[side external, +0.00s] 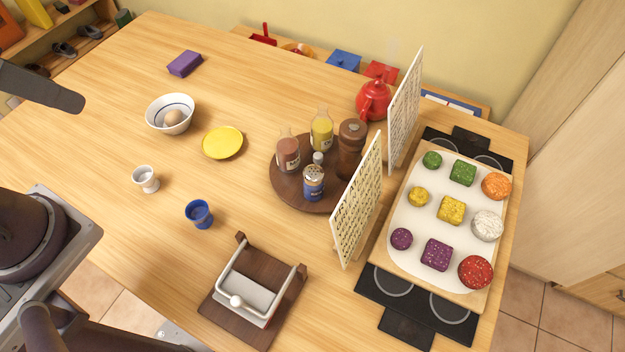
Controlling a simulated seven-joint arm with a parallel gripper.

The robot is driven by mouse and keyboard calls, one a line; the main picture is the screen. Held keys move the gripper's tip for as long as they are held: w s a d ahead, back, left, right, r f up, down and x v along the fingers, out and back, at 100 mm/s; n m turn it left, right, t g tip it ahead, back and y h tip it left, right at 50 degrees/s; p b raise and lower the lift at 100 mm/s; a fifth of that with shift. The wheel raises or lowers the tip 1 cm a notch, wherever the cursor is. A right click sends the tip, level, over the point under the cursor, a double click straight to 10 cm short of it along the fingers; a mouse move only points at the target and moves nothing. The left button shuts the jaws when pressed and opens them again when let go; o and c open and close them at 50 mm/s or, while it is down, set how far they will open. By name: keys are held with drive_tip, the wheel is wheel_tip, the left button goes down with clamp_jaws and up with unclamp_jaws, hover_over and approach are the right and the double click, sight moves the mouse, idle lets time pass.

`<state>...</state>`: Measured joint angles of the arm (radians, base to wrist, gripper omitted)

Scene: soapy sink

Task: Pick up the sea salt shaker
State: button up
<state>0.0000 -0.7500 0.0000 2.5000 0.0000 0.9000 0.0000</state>
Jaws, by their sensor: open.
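A small shaker with a blue label and a metal lid (313,186) stands upright near the front of a round dark wooden tray (286,188). It looks like the sea salt shaker, but its label is too small to read. Just behind it is another small shaker with a silvery top (318,158), partly hidden. A tall brown mill (350,145), a yellow bottle (321,130) and a reddish-brown bottle (288,152) share the tray. My gripper's fingertips are not in view. A dark part, probably of my arm, enters at the left edge, well away from the tray.
Two upright patterned panels (357,200) (404,108) stand right of the tray, close to it. A board of coloured pieces (385,248), a red teapot (374,100), a hinged wooden press (255,290), a blue cup (199,213) and a yellow plate (223,142) surround it.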

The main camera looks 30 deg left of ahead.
drive_tip(key=o, duration=0.5)
drive_tip(key=shift+o, duration=0.2)
